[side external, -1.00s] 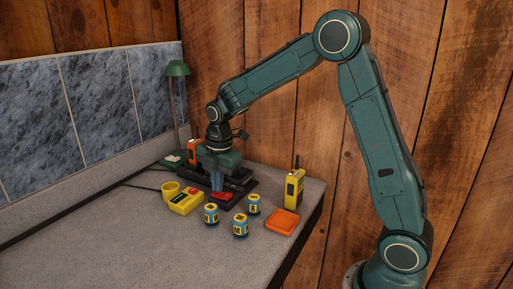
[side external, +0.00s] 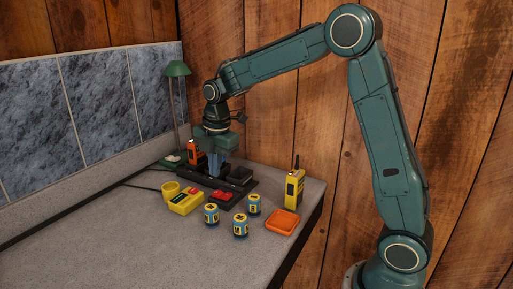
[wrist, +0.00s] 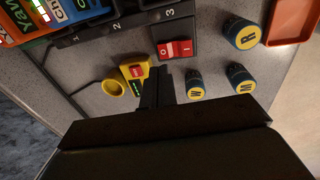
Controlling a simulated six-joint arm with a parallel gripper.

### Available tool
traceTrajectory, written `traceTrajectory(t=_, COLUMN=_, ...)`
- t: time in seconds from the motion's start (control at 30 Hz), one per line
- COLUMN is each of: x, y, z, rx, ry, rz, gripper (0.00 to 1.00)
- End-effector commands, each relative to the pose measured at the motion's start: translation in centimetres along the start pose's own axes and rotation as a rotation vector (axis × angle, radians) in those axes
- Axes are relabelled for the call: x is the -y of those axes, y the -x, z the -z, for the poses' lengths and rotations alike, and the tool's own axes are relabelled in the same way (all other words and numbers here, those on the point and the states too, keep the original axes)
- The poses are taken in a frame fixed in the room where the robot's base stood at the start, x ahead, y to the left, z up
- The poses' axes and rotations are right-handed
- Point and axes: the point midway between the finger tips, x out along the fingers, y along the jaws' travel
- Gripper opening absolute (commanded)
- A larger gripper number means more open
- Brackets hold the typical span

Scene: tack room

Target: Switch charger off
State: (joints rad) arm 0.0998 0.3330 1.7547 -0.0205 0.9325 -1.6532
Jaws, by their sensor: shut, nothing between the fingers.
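The black charger (side external: 243,180) sits on the bench against the wooden wall. Slots numbered 1, 2 and 3 show on it in the wrist view (wrist: 120,27). Its red rocker switch (side external: 222,196), marked O and I, is on the near side and in clear view in the wrist view (wrist: 175,49). I cannot tell which half of the rocker is pressed. My gripper (side external: 214,175) is shut and empty, pointing down above the charger and apart from the switch. Its fingers also show in the wrist view (wrist: 158,74). An orange radio (side external: 195,152) stands in the charger.
Near the charger are a yellow box with a red button (side external: 186,202), a yellow cup (side external: 170,192), three blue-and-yellow cylinders (side external: 240,226), an orange tray (side external: 282,222) and a yellow radio (side external: 294,188). A green lamp (side external: 177,70) stands behind. The bench front is clear.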

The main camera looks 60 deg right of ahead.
Motion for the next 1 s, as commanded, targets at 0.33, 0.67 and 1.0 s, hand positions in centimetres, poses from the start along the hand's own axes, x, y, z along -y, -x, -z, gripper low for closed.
traceTrajectory(t=0.33, x=-1.5, y=5.8, z=0.0, rx=0.000, ry=0.001, rz=-0.004, gripper=0.00)
traceTrajectory(t=0.67, x=-2.2, y=8.7, z=0.0, rx=0.000, ry=0.000, rz=-0.001, gripper=0.00)
traceTrajectory(t=1.0, x=-2.2, y=9.0, z=0.0, rx=0.000, ry=0.000, rz=0.000, gripper=0.00)
